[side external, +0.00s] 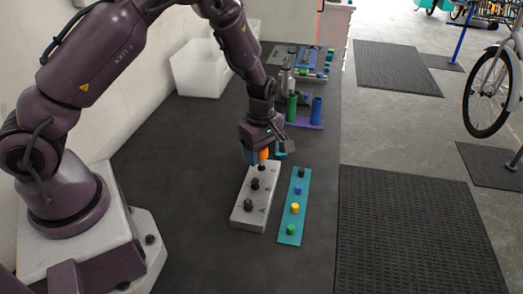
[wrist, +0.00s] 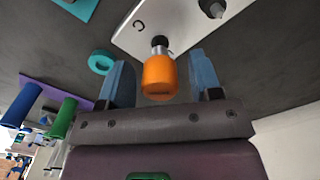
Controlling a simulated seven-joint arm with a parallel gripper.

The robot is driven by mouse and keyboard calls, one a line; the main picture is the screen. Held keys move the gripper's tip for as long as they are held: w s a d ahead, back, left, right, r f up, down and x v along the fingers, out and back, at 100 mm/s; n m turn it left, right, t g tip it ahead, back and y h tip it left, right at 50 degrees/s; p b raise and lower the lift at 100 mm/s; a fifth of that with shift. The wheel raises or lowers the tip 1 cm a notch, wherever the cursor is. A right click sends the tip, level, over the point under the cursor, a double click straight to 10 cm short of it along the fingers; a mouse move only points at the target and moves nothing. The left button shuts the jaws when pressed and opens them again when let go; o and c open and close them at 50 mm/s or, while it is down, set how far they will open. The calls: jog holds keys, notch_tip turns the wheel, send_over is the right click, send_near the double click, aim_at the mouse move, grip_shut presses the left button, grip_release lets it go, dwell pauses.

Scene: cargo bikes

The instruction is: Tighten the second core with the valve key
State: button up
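The valve key looks to be the orange-headed piece (wrist: 158,76) with a short metal shank; it stands at the far end of the pale grey block (side external: 243,216), over a dark fitting by a letter C. The key's orange also shows in the side view (side external: 263,154). My gripper (wrist: 162,78) has its blue fingers on either side of the orange head, with a gap visible on both sides, so it is open around it. Two dark cores stand on the block, a middle one (side external: 255,183) and a near one (side external: 248,204). The shank's lower end is partly hidden.
A teal strip (side external: 284,236) with black, blue, yellow and green pieces lies right of the block. A teal ring (wrist: 101,62) lies beside my gripper. Green (side external: 292,107) and blue (side external: 317,110) cylinders stand behind on a purple base. A white bin (side external: 198,72) stands at the back left.

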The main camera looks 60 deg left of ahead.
jog(key=c, duration=1)
jog(key=m, duration=0.3)
grip_shut()
jog(key=shift+r, duration=3.5)
